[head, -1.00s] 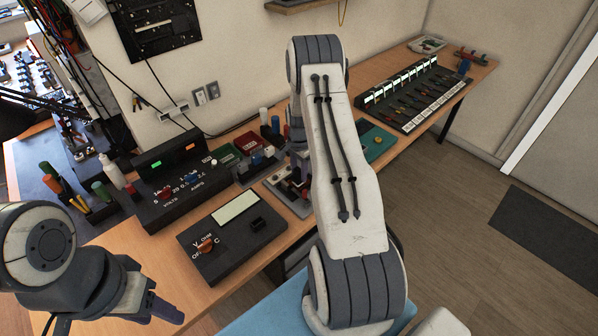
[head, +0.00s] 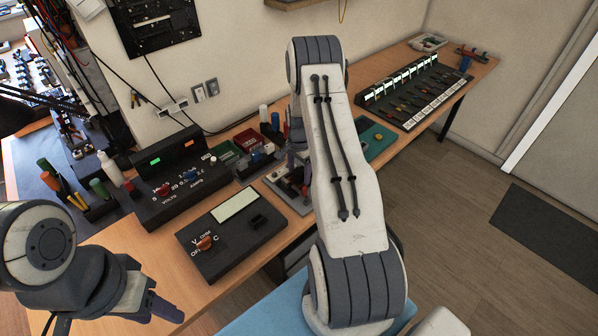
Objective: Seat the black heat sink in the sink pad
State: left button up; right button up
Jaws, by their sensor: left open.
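I cannot pick out the black heat sink or the sink pad with certainty. A grey tray (head: 297,206) with small dark and reddish parts lies on the bench, partly hidden by my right arm. A green board (head: 378,142) shows to the right of that arm. My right gripper (head: 297,158) is mostly hidden behind its own arm, close to the grey tray; its jaws cannot be read. My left gripper (head: 165,309) is open at the lower left, in front of the bench edge and away from these parts.
A black meter (head: 225,258) with a pale display lies near the front edge. A black power supply (head: 185,193) stands behind it. A dark rack (head: 415,92) of probes sits at the far right. Bottles and tools crowd the left.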

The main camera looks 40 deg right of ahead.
aim_at(299, 171)
notch_tip(299, 171, up, 10)
jog(key=b, duration=0.2)
jog(key=shift+r, duration=0.25)
dwell(0.6)
